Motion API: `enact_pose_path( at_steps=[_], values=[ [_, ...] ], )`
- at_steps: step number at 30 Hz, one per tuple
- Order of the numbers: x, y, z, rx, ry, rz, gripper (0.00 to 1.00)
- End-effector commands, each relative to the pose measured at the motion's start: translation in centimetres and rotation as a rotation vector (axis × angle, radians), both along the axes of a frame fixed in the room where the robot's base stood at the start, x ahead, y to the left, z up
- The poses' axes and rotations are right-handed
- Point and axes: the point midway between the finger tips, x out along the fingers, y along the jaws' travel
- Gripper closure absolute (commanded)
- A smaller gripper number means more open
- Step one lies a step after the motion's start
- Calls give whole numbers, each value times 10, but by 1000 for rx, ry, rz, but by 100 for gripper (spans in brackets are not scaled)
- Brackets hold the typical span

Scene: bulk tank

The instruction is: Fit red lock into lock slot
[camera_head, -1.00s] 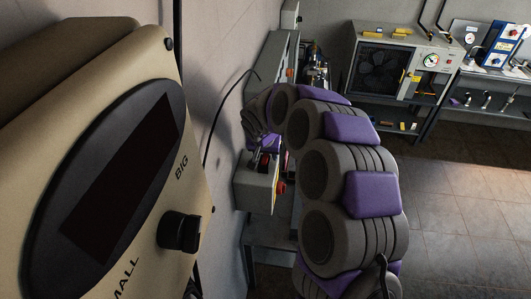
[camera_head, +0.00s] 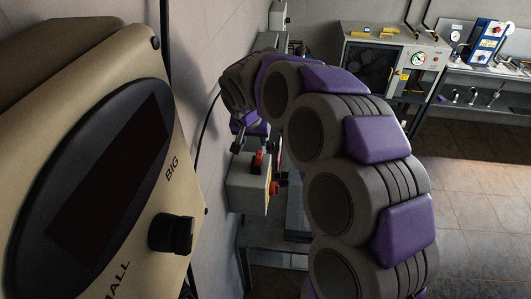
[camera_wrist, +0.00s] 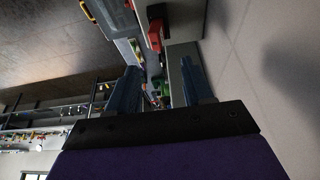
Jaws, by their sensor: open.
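A grey switch box (camera_head: 246,190) is fixed to the wall, with a red part (camera_head: 258,162) near its top and a red knob on yellow at its right side. I cannot tell surely which red part is the lock, and no lock slot can be made out. My gripper (camera_head: 240,138) is just above the box, partly hidden by my arm. In the wrist view, my gripper (camera_wrist: 160,72) is open, with nothing seen held between its fingers. A red part (camera_wrist: 154,36) on the grey box shows beyond the fingertips.
A beige control panel (camera_head: 120,190) with a black knob fills the left foreground. A black cable runs down the wall behind it. A grey bench (camera_head: 290,232) stands below the box. A grey machine with a gauge (camera_head: 385,65) stands at the back; open floor lies at the right.

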Motion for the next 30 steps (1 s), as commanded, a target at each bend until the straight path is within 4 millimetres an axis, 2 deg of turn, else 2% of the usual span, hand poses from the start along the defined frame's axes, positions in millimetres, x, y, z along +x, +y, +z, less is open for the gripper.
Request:
enact_pose_path(
  at_steps=[7,11,14,21,30],
  values=[
    [-3,-1,3,-1,4,1,49],
    [-23,-14,9,-7,30,20,49],
    [-59,-34,15,-18,80,50,49],
    [-172,-87,24,-39,230,131,49],
    [-321,-130,10,-15,423,176,49]
  ],
)
